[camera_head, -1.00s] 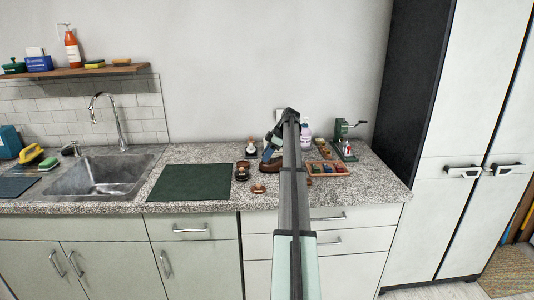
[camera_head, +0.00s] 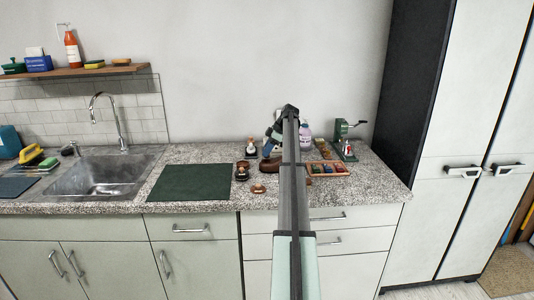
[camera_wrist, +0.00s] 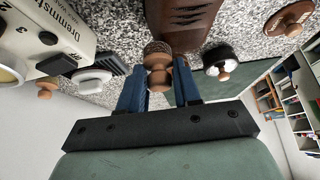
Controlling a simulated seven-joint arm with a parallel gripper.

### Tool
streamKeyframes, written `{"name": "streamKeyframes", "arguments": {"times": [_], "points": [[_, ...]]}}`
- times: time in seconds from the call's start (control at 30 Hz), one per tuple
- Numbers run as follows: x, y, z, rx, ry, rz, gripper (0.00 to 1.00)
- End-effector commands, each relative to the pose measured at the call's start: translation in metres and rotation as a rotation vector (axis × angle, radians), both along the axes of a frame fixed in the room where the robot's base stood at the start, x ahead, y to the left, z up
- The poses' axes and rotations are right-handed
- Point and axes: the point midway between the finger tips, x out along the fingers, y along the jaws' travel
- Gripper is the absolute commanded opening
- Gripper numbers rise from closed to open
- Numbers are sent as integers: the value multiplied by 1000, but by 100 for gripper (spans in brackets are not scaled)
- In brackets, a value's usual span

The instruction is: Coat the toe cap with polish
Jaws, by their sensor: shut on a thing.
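The brown leather shoe (camera_head: 268,165) stands on the counter, partly hidden behind my arm in the head view. In the wrist view part of the shoe (camera_wrist: 185,22) fills the top middle. My gripper (camera_wrist: 160,84) has its blue fingers shut on the wooden grip of a small round dauber (camera_wrist: 157,55). The dauber's brown bristle head points toward the shoe and overlaps its edge in the picture; I cannot tell whether they touch. In the head view my gripper (camera_head: 272,138) is above the shoe, mostly hidden by the arm.
A knobbed tin (camera_wrist: 218,62) and a brown round piece (camera_wrist: 290,18) are right of the shoe in the wrist view. A lettered device (camera_wrist: 45,38) is close on the left. A compartment tray (camera_head: 327,169) and dark green mat (camera_head: 190,182) flank the work area.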

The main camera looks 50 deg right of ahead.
Motion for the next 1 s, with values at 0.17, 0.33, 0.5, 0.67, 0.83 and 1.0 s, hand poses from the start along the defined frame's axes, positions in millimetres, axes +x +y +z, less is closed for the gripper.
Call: {"name": "streamKeyframes", "arguments": {"times": [0.17, 0.33, 0.5, 0.67, 0.83, 1.0], "points": [[-1, 1, 24, 0, 0, 1, 4], [-1, 1, 39, 0, 0, 1, 4], [-1, 1, 55, 0, 0, 0, 4], [-1, 1, 68, 1, -1, 0, 4], [-1, 1, 75, 1, 0, 0, 4], [-1, 1, 75, 1, 0, 0, 4]]}}
